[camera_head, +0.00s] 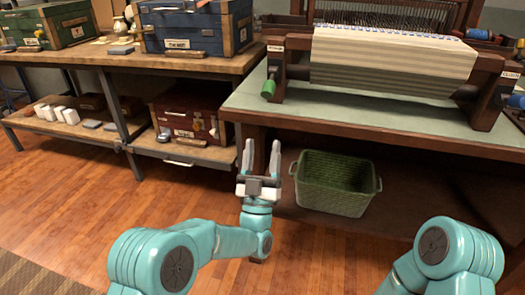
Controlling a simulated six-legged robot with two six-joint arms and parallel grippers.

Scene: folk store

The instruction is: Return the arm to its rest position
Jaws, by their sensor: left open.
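My left gripper (261,162) is in the middle of the head view, at the end of my teal left arm (190,255). Its two grey fingers point up and stand apart, with nothing between them. My right arm (448,255) shows only in part at the lower right. Its gripper is outside the view.
A green basket (335,183) stands under the loom table (245,98), just right of my left gripper. A loom (390,55) sits on that table. The wooden shelf (95,60) at left holds blue, green and red chests. Wooden floor lies open at lower left.

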